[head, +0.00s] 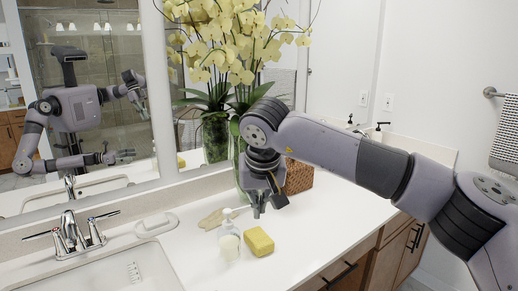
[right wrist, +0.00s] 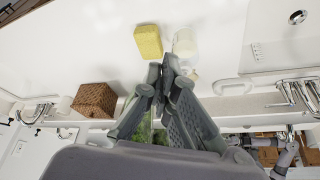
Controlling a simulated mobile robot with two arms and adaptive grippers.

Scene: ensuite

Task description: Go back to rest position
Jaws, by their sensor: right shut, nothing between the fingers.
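My right gripper (head: 258,208) hangs over the white counter (head: 310,232) in the head view, its fingers pointing down. It is shut and empty; in the right wrist view its fingertips (right wrist: 167,64) meet with nothing between them. A yellow sponge (head: 259,242) lies on the counter in front of it, and it also shows in the right wrist view (right wrist: 148,42). A soap dispenser (head: 229,241) stands to the left of the sponge.
A vase of yellow orchids (head: 240,150) stands behind my right gripper, close to the mirror. A wicker box (head: 298,177) is right behind the gripper. A sink (head: 130,270) with a faucet (head: 72,232) is at the left. The counter's front right is clear.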

